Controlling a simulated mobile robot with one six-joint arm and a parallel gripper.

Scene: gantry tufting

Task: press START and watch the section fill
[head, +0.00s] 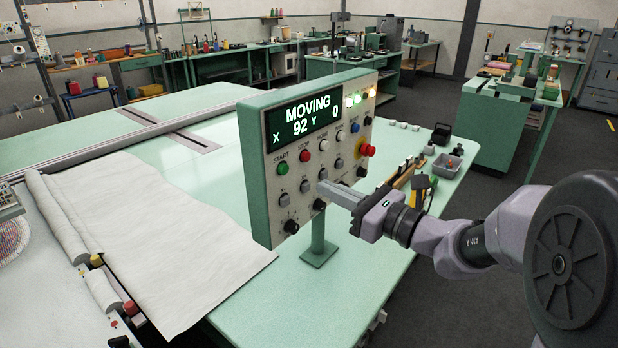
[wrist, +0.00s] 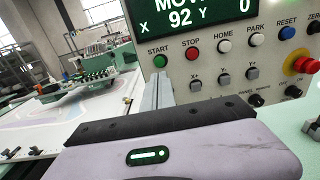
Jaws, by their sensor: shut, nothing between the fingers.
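The control panel (head: 262,180) stands on a post on the pale green table. Its display (head: 305,118) reads MOVING, X 92, Y 0. The green START button (head: 282,168) is at the panel's left; it also shows in the wrist view (wrist: 160,61), with the red STOP button (wrist: 191,54) beside it. My gripper (head: 325,187) is shut and empty, in front of the panel's lower part. In the wrist view the fingers (wrist: 158,88) show just below START, apart from it as far as I can tell. White cloth (head: 175,235) lies on the table at left.
A red emergency stop knob (head: 367,150) sticks out at the panel's right edge. Small tools and a grey tray (head: 447,166) lie on the table behind my arm. A rail (head: 120,143) crosses the table at left. A green bench (head: 500,120) stands at back right.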

